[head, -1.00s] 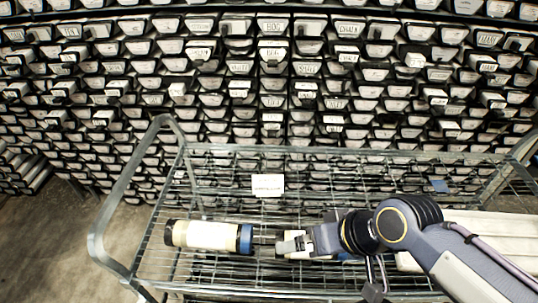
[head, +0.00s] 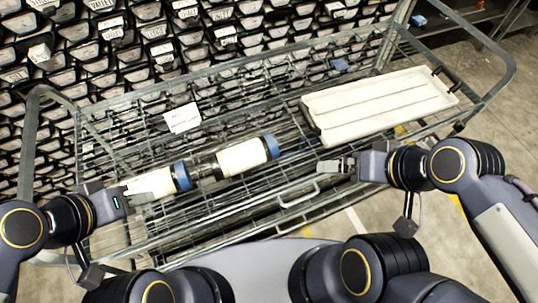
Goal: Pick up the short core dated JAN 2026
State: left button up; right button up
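Two short white cores with blue end caps lie in line on the wire cart. The left core (head: 155,183) has its blue cap to the right; the right core (head: 241,157) also has its blue cap to the right. No date is readable on either. My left gripper (head: 128,191) is at the left core's left end, hiding that end; whether its fingers are closed on it is unclear. My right gripper (head: 330,166) is right of the right core, apart from it, with nothing seen in it; its finger gap is unclear.
The wire cart (head: 38,140) has raised handles at both ends. A long white core tray (head: 380,105) lies on its right side. A white card (head: 182,118) sits at the cart's back. Racks of labelled core trays (head: 160,50) stand behind. Floor is open at right.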

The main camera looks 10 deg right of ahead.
aim_at(238, 159)
jog(key=j+u, duration=0.7)
jog(key=j, duration=0.2)
